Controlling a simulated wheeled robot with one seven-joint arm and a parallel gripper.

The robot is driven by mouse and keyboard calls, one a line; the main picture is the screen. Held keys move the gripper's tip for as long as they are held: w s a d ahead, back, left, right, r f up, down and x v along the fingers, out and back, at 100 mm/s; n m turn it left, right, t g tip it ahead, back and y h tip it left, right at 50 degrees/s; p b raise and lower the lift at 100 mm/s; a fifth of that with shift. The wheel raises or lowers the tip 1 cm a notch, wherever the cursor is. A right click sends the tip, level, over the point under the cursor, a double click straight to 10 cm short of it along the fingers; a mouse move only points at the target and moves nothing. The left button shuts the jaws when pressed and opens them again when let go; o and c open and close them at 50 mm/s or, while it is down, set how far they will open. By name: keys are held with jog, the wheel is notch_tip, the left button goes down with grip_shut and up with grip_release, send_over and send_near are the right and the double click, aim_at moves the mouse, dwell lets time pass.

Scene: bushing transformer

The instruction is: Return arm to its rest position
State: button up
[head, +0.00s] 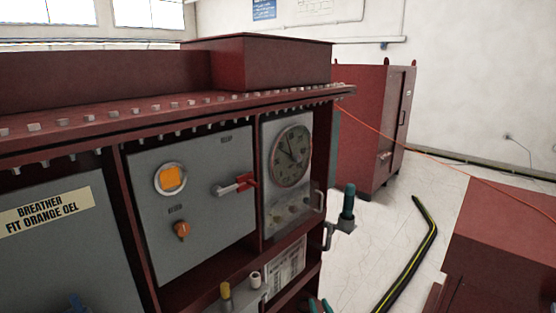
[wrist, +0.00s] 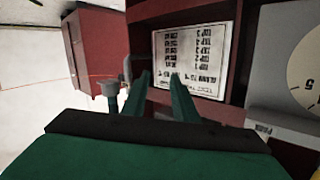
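My gripper (wrist: 160,75) shows in the wrist view as two green fingers standing apart, with a label sheet visible between and behind them. Nothing is held between them. In the head view only the green fingertips of my gripper (head: 320,305) show at the bottom edge, in front of the lower part of the dark red cabinet (head: 135,235). The rest of my arm is hidden in that view. The white label sheet (wrist: 197,55) is also in the head view (head: 286,268), just above and left of the fingertips. I cannot tell whether the fingers touch anything.
A bracket with a teal upright handle (head: 348,203) sticks out from the cabinet's right side, close to my gripper. A red-lever switch (head: 240,184) and a round dial (head: 291,156) are on grey panels. A red box (head: 505,255) stands right. Floor shows between, with a black-yellow cable (head: 410,263).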

jog(key=s+a+f+m+h, duration=0.1)
jog(key=s+a+f, duration=0.25)
jog(key=s, duration=0.55)
jog(key=s+a+f+g+h, duration=0.1)
jog(key=s+a+f, duration=0.1)
jog(key=s+f, duration=0.5)
jog(key=s+a+f+m+h, duration=0.1)
jog(key=s+a+f, duration=0.15)
jog(key=s, duration=0.85)
jog(key=s+a+r, duration=0.2)
jog(key=s+r, duration=0.2)
jog(key=s, duration=0.5)
jog(key=s+a+r+n, duration=0.1)
jog(key=s+r, duration=0.4)
jog(key=s, duration=0.4)
jog(key=s+a+r+n, duration=0.1)
jog(key=s+a+r, duration=0.1)
jog(key=s+r, duration=0.3)
jog(key=s, duration=0.4)
jog(key=shift+a+t+y, duration=0.3)
jog(key=shift+y, duration=0.1)
